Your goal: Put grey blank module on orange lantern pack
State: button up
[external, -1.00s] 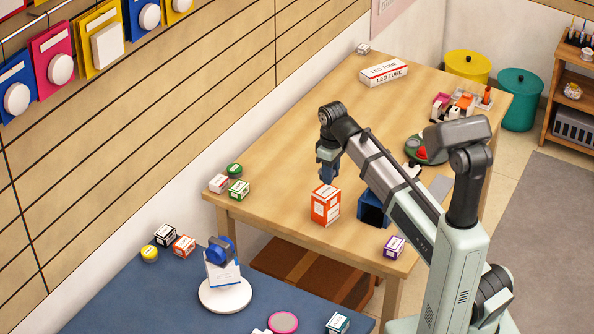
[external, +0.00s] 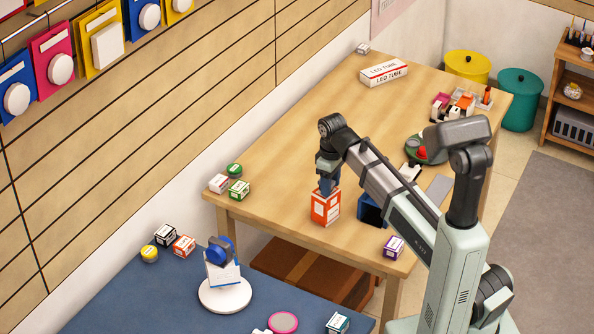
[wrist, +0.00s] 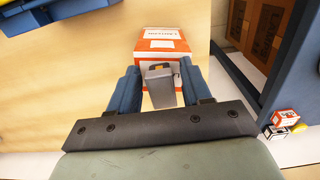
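The orange lantern pack (external: 326,208) is an upright orange-and-white box near the front edge of the wooden table. It also shows in the wrist view (wrist: 157,41). My gripper (external: 328,188) points down directly over the pack, its fingertips at about the height of the pack's top. In the wrist view, the grey blank module (wrist: 161,86), with a small yellow mark, sits between the two blue fingers, which appear shut on it. The module overlaps the pack there; I cannot tell whether it touches the pack's top. The fingers hide the module in the external view.
A blue open-fronted bin (external: 371,211) stands close on the pack's right, partly behind my arm. A purple box (external: 393,247) is at the front right corner. Small boxes, including a green one (external: 239,190), are at the left corner. Table space behind the pack is clear.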

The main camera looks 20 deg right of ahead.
jog(key=shift+o, duration=0.7)
jog(key=shift+r, duration=0.1)
notch_tip(320, 180, up, 12)
dwell(0.5)
